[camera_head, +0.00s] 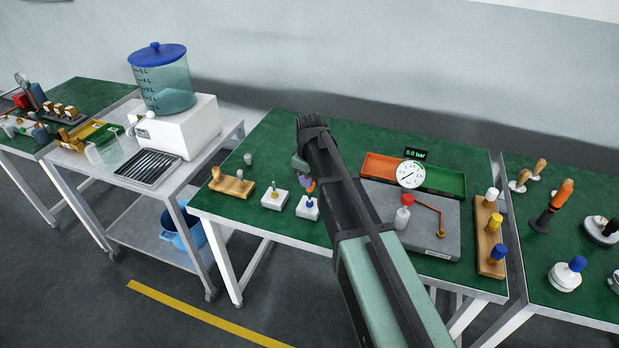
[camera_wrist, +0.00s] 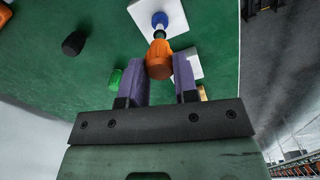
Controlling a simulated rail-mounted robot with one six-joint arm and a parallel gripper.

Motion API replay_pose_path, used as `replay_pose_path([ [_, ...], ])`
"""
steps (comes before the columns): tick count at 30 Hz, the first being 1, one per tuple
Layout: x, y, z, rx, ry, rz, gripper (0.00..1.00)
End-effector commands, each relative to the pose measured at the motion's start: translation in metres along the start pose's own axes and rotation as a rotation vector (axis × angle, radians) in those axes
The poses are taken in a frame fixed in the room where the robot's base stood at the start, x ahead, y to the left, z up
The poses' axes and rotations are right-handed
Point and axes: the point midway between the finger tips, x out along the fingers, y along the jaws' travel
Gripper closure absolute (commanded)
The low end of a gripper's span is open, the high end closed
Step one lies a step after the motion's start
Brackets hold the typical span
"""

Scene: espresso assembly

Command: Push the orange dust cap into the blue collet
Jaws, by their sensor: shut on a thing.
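The orange dust cap (camera_wrist: 159,62) sits between the two purple fingers of my gripper (camera_wrist: 157,72), which is shut on it. The blue collet (camera_wrist: 159,19) stands on a white block just beyond the cap in the wrist view; a narrow dark and pale part shows between them. I cannot tell whether cap and collet touch. In the head view my gripper (camera_head: 306,184) is directly above the collet (camera_head: 309,202) on its white block (camera_head: 307,211). The cap is mostly hidden there by the fingers and arm.
A second white block with a yellow-topped fitting (camera_head: 274,197) stands just left. A wooden holder (camera_head: 232,186) is further left. Right are a grey plate with a gauge (camera_head: 411,174), a red-capped bottle (camera_head: 402,214) and a wooden rack (camera_head: 487,240). Green tabletop near the front edge is clear.

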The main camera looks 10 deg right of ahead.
Motion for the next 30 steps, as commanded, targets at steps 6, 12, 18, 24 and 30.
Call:
replay_pose_path([
  [6,0.006,0.0,0.0,0.0,0.0,0.0,1.0],
  [12,0.01,0.0,0.0,0.0,0.0,0.0,1.0],
  [18,0.014,0.0,0.0,0.0,0.0,0.0,1.0],
  [24,0.018,0.0,0.0,0.0,0.0,0.0,1.0],
  [30,0.022,0.0,0.0,0.0,0.0,0.0,1.0],
])
